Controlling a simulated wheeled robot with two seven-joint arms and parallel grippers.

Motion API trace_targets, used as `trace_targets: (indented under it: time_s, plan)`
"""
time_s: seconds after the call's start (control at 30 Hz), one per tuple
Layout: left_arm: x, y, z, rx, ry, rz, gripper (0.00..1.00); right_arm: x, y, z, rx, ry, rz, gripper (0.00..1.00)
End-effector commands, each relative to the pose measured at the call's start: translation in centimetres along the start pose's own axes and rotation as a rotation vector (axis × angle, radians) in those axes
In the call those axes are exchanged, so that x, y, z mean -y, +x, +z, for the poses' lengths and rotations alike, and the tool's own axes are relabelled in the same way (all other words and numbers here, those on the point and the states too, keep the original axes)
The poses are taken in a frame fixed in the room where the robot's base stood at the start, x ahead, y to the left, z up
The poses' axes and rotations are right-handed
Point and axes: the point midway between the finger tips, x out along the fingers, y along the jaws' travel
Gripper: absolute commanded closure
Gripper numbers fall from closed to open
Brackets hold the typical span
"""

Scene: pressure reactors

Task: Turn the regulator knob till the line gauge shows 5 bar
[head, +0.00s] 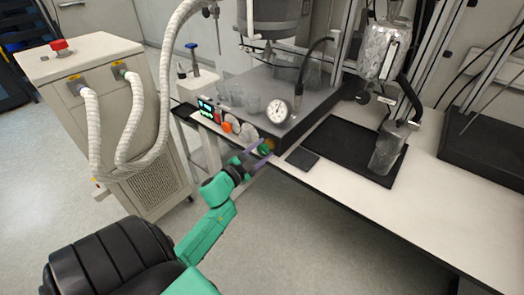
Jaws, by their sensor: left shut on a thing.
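The round white line gauge (277,111) stands on top of the dark reactor base; its needle is too small to read. The regulator knob (270,143), brownish, is on the front of the base below the gauge and is mostly hidden by my gripper. My left gripper (263,151), with purple fingers on a green arm, reaches up to the front of the base and is shut on the knob. My right gripper is not in view.
A beige circulator cabinet (115,135) with a red button and white hoses stands at left. The reactor base (318,103) carries glass beakers, a display and dials. A black tray (345,140) holds a metal vessel (388,150). The bench front (420,215) is clear.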

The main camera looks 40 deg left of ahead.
Motion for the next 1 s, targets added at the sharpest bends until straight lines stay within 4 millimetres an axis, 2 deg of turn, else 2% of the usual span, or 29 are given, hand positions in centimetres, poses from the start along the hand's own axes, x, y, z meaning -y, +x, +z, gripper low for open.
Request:
trace_targets:
  time_s: [0.1, 0.13, 0.17, 0.2, 0.5, 0.63, 0.77, 1.0]
  plan:
    - [-0.1, 0.0, 0.1, 0.004, -0.001, 0.002, 1.00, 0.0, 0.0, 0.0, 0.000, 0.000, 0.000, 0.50]
    - [-0.1, 0.0, 0.1, 0.004, -0.001, 0.002, 0.34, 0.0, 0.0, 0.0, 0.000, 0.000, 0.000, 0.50]
    - [-0.1, 0.0, 0.1, 0.003, -0.001, 0.002, 0.23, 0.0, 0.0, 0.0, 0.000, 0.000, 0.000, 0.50]
    - [-0.1, 0.0, 0.1, 0.003, -0.001, 0.002, 0.16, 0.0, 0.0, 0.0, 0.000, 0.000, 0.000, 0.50]
    - [-0.1, -0.1, 0.1, 0.001, -0.002, 0.001, 0.16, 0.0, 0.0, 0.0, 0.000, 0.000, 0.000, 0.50]
    - [-0.2, -1.2, 0.1, 0.002, -0.002, 0.002, 0.16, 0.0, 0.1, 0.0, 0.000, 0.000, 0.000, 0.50]
    - [-0.3, -4.0, 0.3, 0.005, -0.003, 0.003, 0.16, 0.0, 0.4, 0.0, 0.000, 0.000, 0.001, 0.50]
    - [-0.3, -10.9, 0.3, 0.006, -0.004, 0.003, 0.16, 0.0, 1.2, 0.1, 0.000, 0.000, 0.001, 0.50]
